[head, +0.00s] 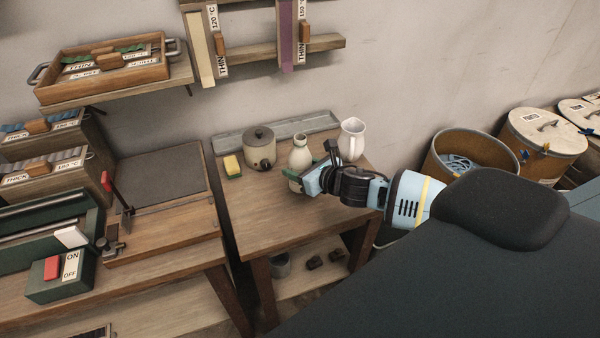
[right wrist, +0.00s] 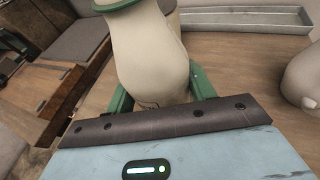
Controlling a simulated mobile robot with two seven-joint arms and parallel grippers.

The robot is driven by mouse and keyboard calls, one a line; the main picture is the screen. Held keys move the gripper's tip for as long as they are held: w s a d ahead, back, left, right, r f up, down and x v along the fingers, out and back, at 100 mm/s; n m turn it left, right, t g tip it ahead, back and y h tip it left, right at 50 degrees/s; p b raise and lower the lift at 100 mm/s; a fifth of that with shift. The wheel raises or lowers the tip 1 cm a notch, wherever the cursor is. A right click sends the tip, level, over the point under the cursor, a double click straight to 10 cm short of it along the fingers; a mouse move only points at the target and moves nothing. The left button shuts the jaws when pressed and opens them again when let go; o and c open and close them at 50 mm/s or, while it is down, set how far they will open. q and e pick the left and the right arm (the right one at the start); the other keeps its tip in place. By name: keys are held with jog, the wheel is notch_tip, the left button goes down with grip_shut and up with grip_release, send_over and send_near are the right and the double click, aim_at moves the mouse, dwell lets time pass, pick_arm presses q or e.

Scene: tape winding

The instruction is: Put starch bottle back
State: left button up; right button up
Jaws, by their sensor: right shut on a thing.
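The starch bottle (head: 300,155), cream with a narrow neck, is upright at the back of the small wooden table (head: 262,207). My right gripper (head: 308,171) reaches in from the right and is shut around its body. The gripper covers the bottle's lower part, so I cannot tell whether its base touches the table. In the right wrist view the bottle (right wrist: 152,55) sits between the green fingers, with a green band at the picture's top. My left gripper is not in view.
A lidded pot (head: 260,150) and a yellow-green sponge (head: 232,166) stand left of the bottle. A white jug (head: 351,139) stands close on its right. A grey tray (head: 222,143) lies along the back edge. The table's front is clear.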

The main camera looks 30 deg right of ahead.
jog(key=shift+f, duration=1)
jog(key=shift+f, duration=0.15)
jog(key=o, duration=1.2)
jog(key=shift+r, duration=0.2)
jog(key=v, duration=1.2)
jog(key=shift+p, duration=0.3)
jog(key=shift+f, duration=0.1)
